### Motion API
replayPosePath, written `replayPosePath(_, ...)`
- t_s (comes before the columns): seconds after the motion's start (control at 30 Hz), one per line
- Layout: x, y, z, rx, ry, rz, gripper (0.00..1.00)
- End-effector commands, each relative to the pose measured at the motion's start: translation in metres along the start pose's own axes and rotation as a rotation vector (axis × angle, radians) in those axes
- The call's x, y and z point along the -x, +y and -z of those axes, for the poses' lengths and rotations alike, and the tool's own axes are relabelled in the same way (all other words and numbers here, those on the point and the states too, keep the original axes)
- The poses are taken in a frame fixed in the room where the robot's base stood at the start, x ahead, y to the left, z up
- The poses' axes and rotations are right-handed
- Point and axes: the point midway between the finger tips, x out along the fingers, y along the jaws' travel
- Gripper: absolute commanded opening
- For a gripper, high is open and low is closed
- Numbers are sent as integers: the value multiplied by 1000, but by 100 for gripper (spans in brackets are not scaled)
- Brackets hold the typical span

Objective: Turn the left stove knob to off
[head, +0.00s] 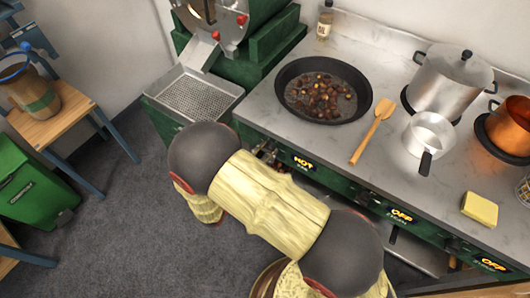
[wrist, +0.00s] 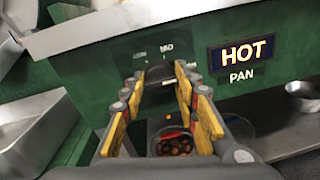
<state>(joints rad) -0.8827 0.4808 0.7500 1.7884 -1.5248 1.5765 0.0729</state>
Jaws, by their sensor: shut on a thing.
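The left stove knob (wrist: 158,72) is a dark knob on the green stove front, seen between my fingertips in the wrist view. My gripper (wrist: 160,78) has its yellow-padded fingers on either side of the knob and is shut on it. A lit sign (wrist: 242,54) to the right of the knob reads HOT, with PAN printed below. The same HOT sign shows in the head view (head: 303,162). There my arm hides most of the gripper and the knob. The knob's pointer cannot be made out.
A black pan of chestnuts (head: 323,91) sits on the counter above. A wooden spoon (head: 372,132), a small saucepan (head: 430,136) and a steel pot (head: 449,80) stand to its right. Below the knob, a clear bowl (wrist: 172,142) holds chestnuts. Two signs further right read OFF.

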Motion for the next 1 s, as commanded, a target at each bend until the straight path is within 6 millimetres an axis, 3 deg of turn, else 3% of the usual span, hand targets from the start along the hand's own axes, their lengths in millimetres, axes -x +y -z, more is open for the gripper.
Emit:
replayPosePath(0.23, 0, 1, 0, -2, 0, -1, 5)
replayPosePath(0.57, 0, 1, -2, 54, -4, -2, 5)
replayPosePath(1.0, 0, 2, -4, 393, -27, -8, 5)
